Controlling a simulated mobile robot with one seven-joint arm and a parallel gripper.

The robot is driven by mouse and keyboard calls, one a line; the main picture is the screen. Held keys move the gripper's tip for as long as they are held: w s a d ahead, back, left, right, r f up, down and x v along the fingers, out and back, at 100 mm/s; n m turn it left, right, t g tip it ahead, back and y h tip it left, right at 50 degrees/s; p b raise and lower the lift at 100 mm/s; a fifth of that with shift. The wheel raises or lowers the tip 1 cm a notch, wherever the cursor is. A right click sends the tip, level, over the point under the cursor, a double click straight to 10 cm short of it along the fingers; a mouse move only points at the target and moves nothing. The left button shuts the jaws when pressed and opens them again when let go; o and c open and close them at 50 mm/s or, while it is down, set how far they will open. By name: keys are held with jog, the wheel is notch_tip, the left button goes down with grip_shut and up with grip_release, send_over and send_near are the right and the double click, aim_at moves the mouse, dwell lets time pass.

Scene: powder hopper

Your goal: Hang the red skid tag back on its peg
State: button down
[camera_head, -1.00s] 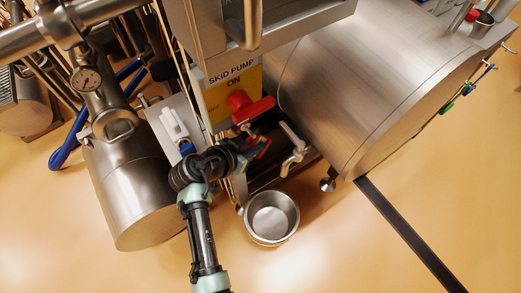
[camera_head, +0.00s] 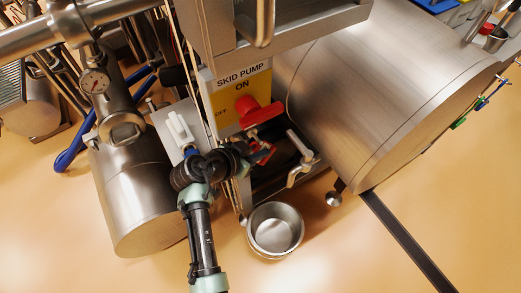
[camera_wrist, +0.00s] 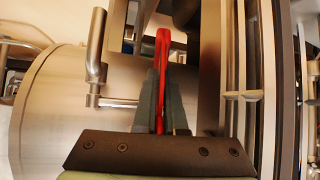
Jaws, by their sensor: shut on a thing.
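The red tag (camera_wrist: 162,72) shows edge-on in the wrist view, as a thin upright red strip between my fingers. My gripper (camera_wrist: 160,95) is shut on it. In the head view, a small red piece (camera_head: 263,152) shows at my gripper (camera_head: 256,155), just below the red switch handle (camera_head: 257,112). My dark wrist hides part of the gripper there. I cannot make out the tag's peg for certain in either view.
The yellow SKID PUMP switch panel (camera_head: 241,92) is close above my gripper. A metal valve handle (camera_head: 301,160) sits just right of it. A steel pot (camera_head: 275,230) stands on the floor below. A large steel vessel (camera_head: 375,95) fills the right.

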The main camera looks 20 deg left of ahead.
jog(key=shift+w+a+r, duration=0.15)
jog(key=shift+a+r, duration=0.15)
jog(key=shift+a, duration=0.2)
jog(key=c, duration=0.9)
grip_release()
jog(key=shift+c, duration=0.2)
jog(key=shift+a+r, duration=0.1)
jog(key=v, duration=0.4)
jog(key=p+v, duration=0.1)
jog(key=v, duration=0.3)
jog(key=d+p+v, duration=0.1)
jog(key=v, duration=0.3)
jog(key=shift+s, duration=0.5)
